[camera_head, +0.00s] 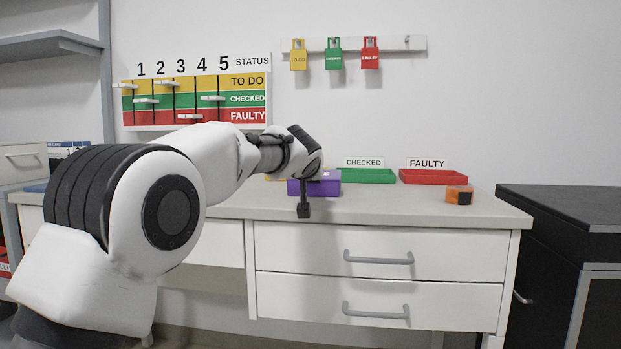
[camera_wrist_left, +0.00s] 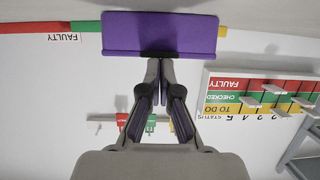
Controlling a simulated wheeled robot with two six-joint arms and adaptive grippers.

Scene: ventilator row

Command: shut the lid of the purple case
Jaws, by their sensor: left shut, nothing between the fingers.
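The purple case (camera_head: 326,187) sits on the worktop, partly hidden behind my left wrist and gripper in the head view. In the left wrist view, which is upside down, the case (camera_wrist_left: 160,33) shows as a broad purple face with a raised edge. I cannot tell clearly how far its lid is open. My left gripper (camera_head: 304,209) points down at the front of the case. In the left wrist view its fingers (camera_wrist_left: 160,64) are together and empty, with the tips close to the purple edge; contact is unclear. My right gripper is not in view.
A green tray (camera_head: 368,176) and a red tray (camera_head: 433,177) lie right of the case on the worktop (camera_head: 400,209). An orange and black block (camera_head: 459,195) sits near the right end. A status board (camera_head: 195,99) and several padlock-shaped tags (camera_head: 333,58) hang on the wall.

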